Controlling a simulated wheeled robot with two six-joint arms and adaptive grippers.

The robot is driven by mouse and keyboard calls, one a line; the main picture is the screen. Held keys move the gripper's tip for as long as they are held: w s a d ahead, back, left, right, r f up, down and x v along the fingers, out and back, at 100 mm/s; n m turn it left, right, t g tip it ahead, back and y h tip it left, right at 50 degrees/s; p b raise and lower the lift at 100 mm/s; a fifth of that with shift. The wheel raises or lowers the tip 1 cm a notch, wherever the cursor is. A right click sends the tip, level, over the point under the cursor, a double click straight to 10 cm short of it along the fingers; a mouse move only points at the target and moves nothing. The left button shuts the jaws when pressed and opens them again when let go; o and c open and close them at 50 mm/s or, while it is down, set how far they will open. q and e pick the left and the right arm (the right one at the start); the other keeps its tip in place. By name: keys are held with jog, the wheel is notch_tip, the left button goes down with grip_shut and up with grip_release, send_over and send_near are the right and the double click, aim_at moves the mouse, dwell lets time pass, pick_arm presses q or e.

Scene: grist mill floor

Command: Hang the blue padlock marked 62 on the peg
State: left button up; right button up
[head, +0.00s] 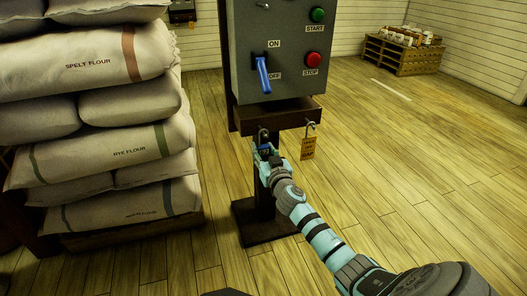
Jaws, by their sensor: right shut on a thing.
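My right gripper (265,154) is shut on the blue padlock (265,147), just below the dark shelf (277,118) under the control box. The padlock is small here and mostly covered by the fingers; its dark shackle rises toward the shelf's front edge. I cannot read a 62 on it, nor tell whether the shackle is around a peg or only in front of it. At the shelf's right end an orange tag (308,149) hangs by a metal loop. My left gripper is not in view.
The grey control box (283,45) has a blue lever (263,74), a green START button (317,14) and a red STOP button (313,60). Flour sacks (105,125) are stacked at the left. The floor between is clear.

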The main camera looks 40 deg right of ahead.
jog(key=o, duration=1.2)
jog(key=shift+c, duration=0.2)
